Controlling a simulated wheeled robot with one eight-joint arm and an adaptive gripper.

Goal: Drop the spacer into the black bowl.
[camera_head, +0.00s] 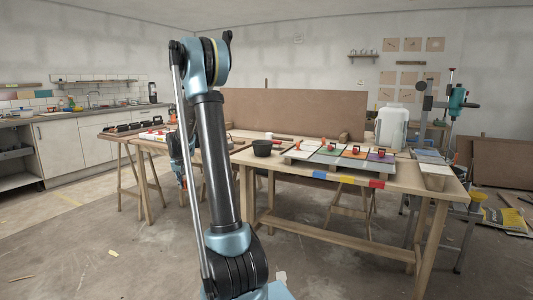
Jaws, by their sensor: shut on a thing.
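The black bowl (262,149) stands upright on the left part of the wooden worktable (285,168), left of the tile stacks. Its inside is too small to make out. My arm rises through the middle left of the view, bends at the top, and a blue and black part of it seems to show low behind the upright link. The jaws of my gripper are hidden behind my own arm. I cannot make out the spacer or what the jaws hold.
Coloured tape marks the table's front edge. Another trestle table (122,139) stands at left. The front floor is mostly clear.

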